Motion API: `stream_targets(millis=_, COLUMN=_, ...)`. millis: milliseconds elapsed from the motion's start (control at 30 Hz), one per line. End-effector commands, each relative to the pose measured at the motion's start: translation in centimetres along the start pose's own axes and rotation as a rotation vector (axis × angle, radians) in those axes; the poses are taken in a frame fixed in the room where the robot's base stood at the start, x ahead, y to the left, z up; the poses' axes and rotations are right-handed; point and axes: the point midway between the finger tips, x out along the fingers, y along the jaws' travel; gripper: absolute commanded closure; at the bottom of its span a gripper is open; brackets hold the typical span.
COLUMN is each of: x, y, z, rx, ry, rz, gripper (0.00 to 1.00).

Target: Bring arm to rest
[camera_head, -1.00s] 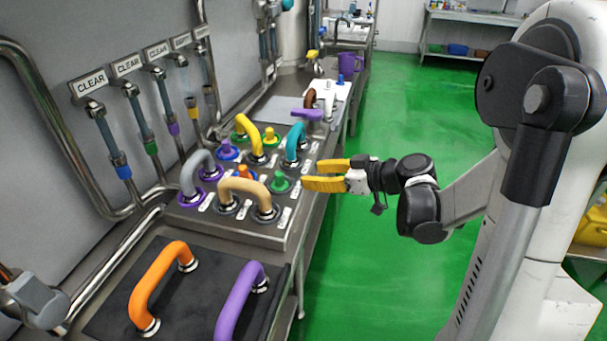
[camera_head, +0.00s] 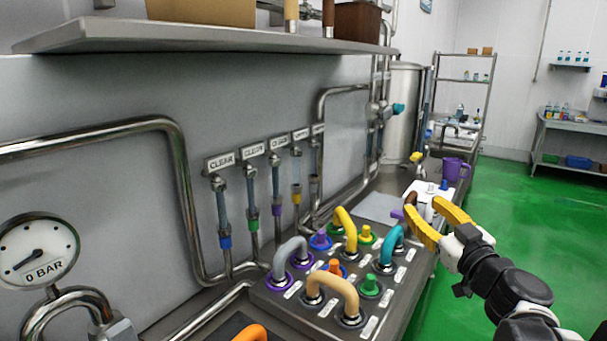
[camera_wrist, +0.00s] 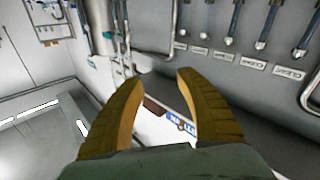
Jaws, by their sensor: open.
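My gripper (camera_head: 437,219) has yellow fingers and is open, with nothing between them. In the head view it is raised at the right, in front of the far end of the steel counter. In the wrist view the open fingers (camera_wrist: 152,108) point toward the wall with pipes and labels. My dark arm links run from the gripper to the lower right edge of the head view.
A valve panel (camera_head: 262,296) with several coloured handles and plugs lies left of my gripper. A purple jug (camera_head: 456,169) stands behind it. A shelf (camera_head: 200,36) overhangs the counter. A pressure gauge (camera_head: 38,250) reads 0 BAR. Green floor (camera_head: 540,230) at right is clear.

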Motion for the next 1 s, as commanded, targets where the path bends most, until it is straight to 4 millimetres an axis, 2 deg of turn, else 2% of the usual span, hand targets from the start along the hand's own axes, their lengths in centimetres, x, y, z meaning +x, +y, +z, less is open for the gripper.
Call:
stream_targets(millis=33, x=-0.8, y=0.9, z=-1.9, rx=0.010, ry=0.011, rz=0.107, gripper=0.57)
stream_targets(millis=100, x=-2.6, y=2.6, z=-2.8, rx=0.035, ry=-0.034, rz=0.267, gripper=0.57)
stream_targets(millis=167, x=-4.7, y=3.3, z=-1.9, rx=0.069, ry=-0.125, rz=0.374, gripper=0.57)
stream_targets(millis=233, x=-7.7, y=2.5, z=0.6, rx=0.118, ry=-0.282, rz=0.445, gripper=0.57)
stream_targets(millis=267, x=-9.1, y=1.6, z=1.9, rx=0.139, ry=-0.363, rz=0.455, gripper=0.57)
stream_targets(millis=300, x=-11.1, y=-0.1, z=4.0, rx=0.168, ry=-0.478, rz=0.448, gripper=0.57)
stream_targets(millis=400, x=-15.6, y=-5.0, z=7.9, rx=0.216, ry=-0.719, rz=0.362, gripper=0.57)
stream_targets(millis=500, x=-19.1, y=-9.6, z=10.1, rx=0.245, ry=-0.884, rz=0.245, gripper=0.57)
stream_targets(millis=600, x=-21.6, y=-12.9, z=11.2, rx=0.260, ry=-0.986, rz=0.144, gripper=0.57)
stream_targets(millis=733, x=-23.2, y=-14.9, z=11.7, rx=0.268, ry=-1.043, rz=0.075, gripper=0.57)
stream_targets(millis=1000, x=-23.4, y=-15.2, z=11.8, rx=0.268, ry=-1.052, rz=0.065, gripper=0.57)
